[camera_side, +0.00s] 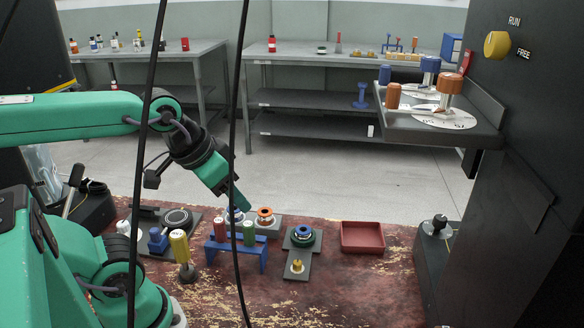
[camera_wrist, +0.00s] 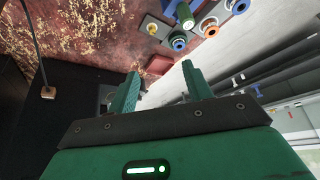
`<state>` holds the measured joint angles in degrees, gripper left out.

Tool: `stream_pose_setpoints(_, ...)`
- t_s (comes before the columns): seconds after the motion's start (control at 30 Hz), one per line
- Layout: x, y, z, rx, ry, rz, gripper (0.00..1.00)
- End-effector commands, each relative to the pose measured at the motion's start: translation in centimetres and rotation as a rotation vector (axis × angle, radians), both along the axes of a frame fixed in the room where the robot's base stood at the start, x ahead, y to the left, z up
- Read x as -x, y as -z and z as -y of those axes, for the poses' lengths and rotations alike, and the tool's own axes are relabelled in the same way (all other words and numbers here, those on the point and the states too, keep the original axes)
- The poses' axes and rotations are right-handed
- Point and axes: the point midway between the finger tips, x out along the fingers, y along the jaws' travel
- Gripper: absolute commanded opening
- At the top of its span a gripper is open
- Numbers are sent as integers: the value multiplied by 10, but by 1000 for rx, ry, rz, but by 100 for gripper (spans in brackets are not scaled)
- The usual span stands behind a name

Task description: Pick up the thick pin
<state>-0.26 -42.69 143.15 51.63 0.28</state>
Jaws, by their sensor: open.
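A blue rack (camera_side: 236,252) on the red-brown bench holds two upright pins side by side, a red pin (camera_side: 220,229) and a green pin (camera_side: 249,233). Which of them is the thick one I cannot tell for sure. In the wrist view a green cylinder with a pale end (camera_wrist: 185,17) shows near the top edge. My gripper (camera_side: 245,207) is angled down just above and behind the rack, apart from the pins. In the wrist view its jaws (camera_wrist: 161,88) are spread with nothing between them.
A yellow-topped piece (camera_side: 180,246) stands left of the rack. An orange ring (camera_side: 265,215) and a stacked blue and green ring (camera_side: 302,235) sit on plates to the right, with a red tray (camera_side: 362,236) beyond. A dark machine (camera_side: 535,190) borders the right. Dark cables cross the view.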

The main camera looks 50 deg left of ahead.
Motion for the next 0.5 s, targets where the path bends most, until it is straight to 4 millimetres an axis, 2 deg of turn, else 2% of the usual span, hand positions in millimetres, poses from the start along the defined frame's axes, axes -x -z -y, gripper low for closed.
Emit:
stream_pose_setpoints(0.27,-7,12,-19,-29,-14,-92,50)
stream_pose_setpoints(0.5,-13,35,-55,-49,-22,-251,50)
